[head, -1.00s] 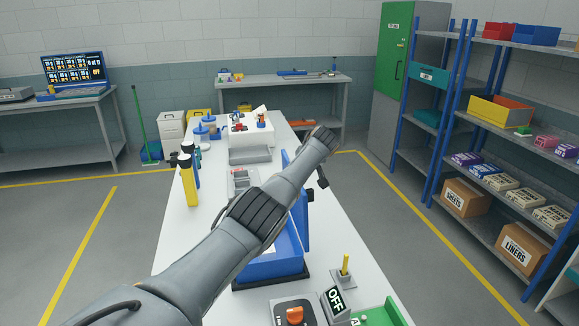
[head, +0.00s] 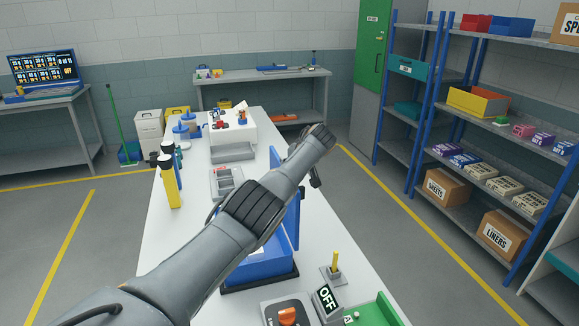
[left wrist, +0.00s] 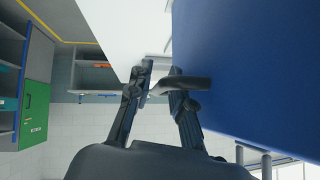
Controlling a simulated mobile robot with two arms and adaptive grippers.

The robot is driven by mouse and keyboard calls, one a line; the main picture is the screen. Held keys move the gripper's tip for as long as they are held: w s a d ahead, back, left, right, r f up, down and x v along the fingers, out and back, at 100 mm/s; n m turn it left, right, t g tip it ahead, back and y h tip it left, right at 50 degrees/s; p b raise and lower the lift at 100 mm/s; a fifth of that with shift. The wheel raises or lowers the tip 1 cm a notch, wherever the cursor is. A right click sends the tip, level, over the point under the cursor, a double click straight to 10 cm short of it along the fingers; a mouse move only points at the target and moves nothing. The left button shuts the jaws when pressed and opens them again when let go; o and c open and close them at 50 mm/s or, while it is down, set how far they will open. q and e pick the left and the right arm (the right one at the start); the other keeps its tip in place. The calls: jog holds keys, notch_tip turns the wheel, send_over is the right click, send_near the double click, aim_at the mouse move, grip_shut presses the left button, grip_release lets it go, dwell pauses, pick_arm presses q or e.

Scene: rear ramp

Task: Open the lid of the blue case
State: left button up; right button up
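The blue case (head: 262,270) stands on the white bench, opening toward me, with a pale sheet or label partly visible. Its blue lid (head: 293,222) stands roughly upright at the case's right side; my left arm hides its middle. My left gripper (head: 316,180) hangs just beyond the lid's right face. In the left wrist view the lid's blue face (left wrist: 250,65) fills the right side. There my left gripper (left wrist: 161,75) has fingers partly apart, with a dark bent bar (left wrist: 198,84), like a handle, passing by the right finger; firm contact cannot be told. My right gripper is out of view.
A switch panel with an orange knob (head: 287,314), an OFF sign (head: 326,299) and a green tray (head: 375,312) lie in front of the case. Floor right of the bench is clear up to the shelves (head: 470,145).

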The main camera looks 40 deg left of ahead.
pick_arm(q)
jog(key=shift+v, duration=0.95)
jog(key=v, duration=1)
jog(key=shift+r, duration=0.1)
jog(key=shift+d, duration=0.1)
